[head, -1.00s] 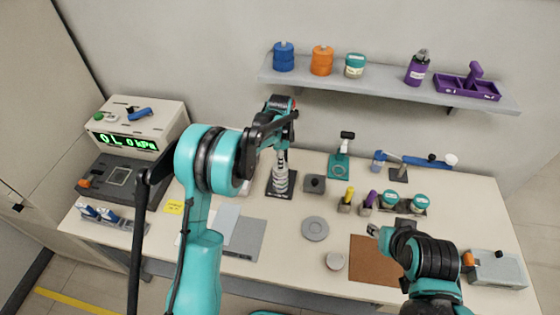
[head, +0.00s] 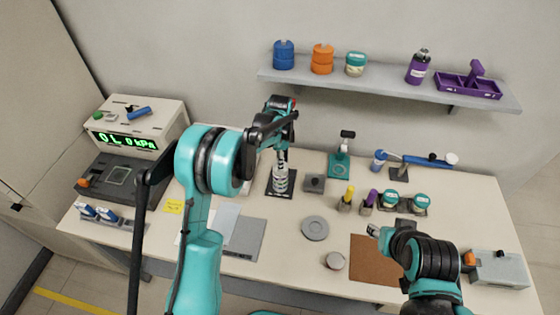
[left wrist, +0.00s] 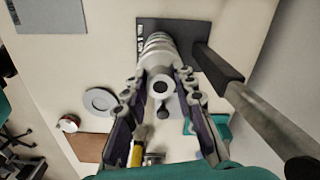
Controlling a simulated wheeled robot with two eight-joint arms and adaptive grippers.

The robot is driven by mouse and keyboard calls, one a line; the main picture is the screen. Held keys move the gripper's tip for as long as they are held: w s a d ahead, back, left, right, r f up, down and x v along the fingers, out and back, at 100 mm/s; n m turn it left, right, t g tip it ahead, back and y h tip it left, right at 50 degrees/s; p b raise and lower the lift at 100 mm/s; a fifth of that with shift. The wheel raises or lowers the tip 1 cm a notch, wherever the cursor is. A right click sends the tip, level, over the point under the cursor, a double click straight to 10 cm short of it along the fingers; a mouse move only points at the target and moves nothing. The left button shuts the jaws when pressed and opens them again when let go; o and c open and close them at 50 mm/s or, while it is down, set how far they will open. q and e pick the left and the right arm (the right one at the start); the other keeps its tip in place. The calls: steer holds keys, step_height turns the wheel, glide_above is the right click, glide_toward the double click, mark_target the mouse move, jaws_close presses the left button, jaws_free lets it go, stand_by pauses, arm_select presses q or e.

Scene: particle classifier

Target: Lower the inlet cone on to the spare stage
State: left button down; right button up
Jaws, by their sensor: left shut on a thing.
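My left gripper (head: 281,146) is over a stack of pale grey rings (head: 280,180), which stands upright on a dark base plate (head: 270,190). In the left wrist view the same gripper (left wrist: 160,100) is shut on a pale grey round piece with a dark central hole, the inlet cone (left wrist: 159,74). The cone lies in line with the ringed stack (left wrist: 156,43); I cannot tell whether they touch. I cannot tell which ring is the spare stage. My right gripper (head: 374,231) is over the table near the brown mat; its jaw opening is unclear.
A dark block (head: 314,184) stands right of the stack, and a grey disc (head: 315,228) lies in front. A brown mat (head: 372,262), a small round tin (head: 334,261) and a teal stand (head: 339,166) are nearby. A metal post (left wrist: 265,112) runs close beside the left gripper.

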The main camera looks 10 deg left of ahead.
arm_select(q)
steer(key=shift+f, duration=0.15)
steer(key=c, duration=1.2)
jaws_free()
steer(key=shift+o, duration=0.2)
step_height(320, 180, up, 12)
steer(key=s+a+r+n+t+b, duration=0.1)
steer(key=s+r+n+t+b, duration=0.15)
steer(key=s, duration=0.35)
steer(key=s+a+f+n+t+b, duration=0.1)
steer(key=s+f+n+t+b, duration=0.1)
steer(key=s+n, duration=0.4)
steer(key=s+a+f+n+t+b, duration=0.2)
steer(key=s+n, duration=0.4)
steer(key=s, duration=1.1)
step_height(320, 180, down, 3)
steer(key=shift+s+a+r+t+b, duration=0.15)
steer(key=shift+a+t+b, duration=0.15)
steer(key=shift+b, duration=0.55)
